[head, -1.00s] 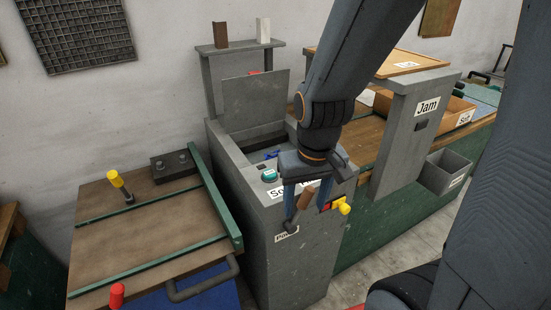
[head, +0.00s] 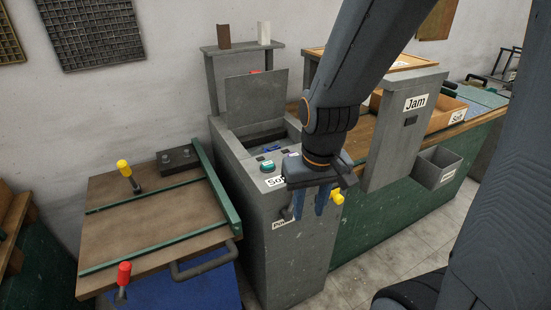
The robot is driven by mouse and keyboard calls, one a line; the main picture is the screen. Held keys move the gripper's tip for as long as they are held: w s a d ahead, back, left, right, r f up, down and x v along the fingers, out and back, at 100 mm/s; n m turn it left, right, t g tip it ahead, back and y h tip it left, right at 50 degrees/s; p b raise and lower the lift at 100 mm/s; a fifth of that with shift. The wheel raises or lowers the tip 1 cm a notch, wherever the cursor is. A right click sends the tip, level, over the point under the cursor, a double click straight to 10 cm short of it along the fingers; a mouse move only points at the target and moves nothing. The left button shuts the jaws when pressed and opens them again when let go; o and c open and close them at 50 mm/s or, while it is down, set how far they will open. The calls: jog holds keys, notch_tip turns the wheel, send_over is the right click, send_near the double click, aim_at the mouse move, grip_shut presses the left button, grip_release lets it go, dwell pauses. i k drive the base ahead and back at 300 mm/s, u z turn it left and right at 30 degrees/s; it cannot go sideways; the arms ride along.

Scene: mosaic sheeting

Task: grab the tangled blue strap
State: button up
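A small bit of blue (head: 271,150), which may be the strap, shows in the open top of the grey machine (head: 290,255). Its shape and any tangle are too small to tell, and the machine's walls hide part of the inside. My gripper (head: 309,208) points down in front of the machine's front face, to the right of and nearer than the blue bit. Its two blue fingers stand apart with nothing seen held between them. They are close to the dark power lever (head: 286,213) and a yellow knob (head: 337,197); contact cannot be told.
The machine's grey lid (head: 254,101) stands raised behind the opening. A green button (head: 267,165) sits on its top. A grey panel marked Jam (head: 405,125) and a grey bin (head: 437,167) are to the right. A brown table with a yellow-topped handle (head: 124,168) is left.

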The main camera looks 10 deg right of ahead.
aim_at(266, 150)
jog(key=k, duration=1.05)
jog(key=z, duration=0.75)
jog(key=i, duration=1.4)
jog(key=u, duration=0.6)
jog(key=i, duration=0.6)
jog(key=u, duration=0.6)
